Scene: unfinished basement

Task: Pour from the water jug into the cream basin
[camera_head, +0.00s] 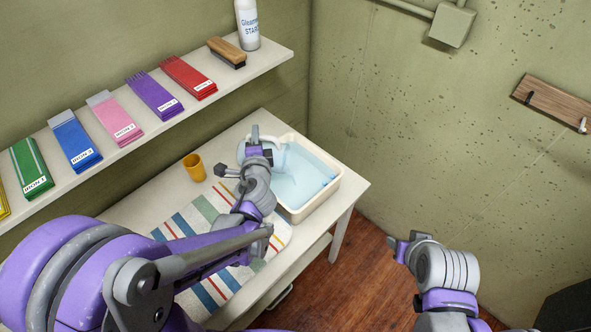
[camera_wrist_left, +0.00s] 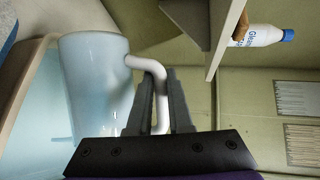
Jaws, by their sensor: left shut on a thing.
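The cream basin (camera_head: 331,203) stands at the right end of the white table, with pale blue water in it. My left gripper (camera_head: 256,148) is over the basin's left side, shut on the white handle (camera_wrist_left: 160,88) of the water jug (camera_wrist_left: 95,80). The jug is translucent pale blue and lies tipped far over, near its side, over the basin. In the head view my gripper partly hides it. The basin's rim and water show beside it in the left wrist view. A stream cannot be made out clearly. My right gripper (camera_head: 405,246) is off the table, away from the basin; its jaw gap is unclear.
A yellow cup (camera_head: 194,167) stands left of the basin. A striped cloth (camera_head: 205,212) lies under my left arm. The shelf above holds coloured labelled packs (camera_head: 114,118), a brush (camera_head: 227,52) and a white bottle (camera_head: 248,25). The wooden floor at right is clear.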

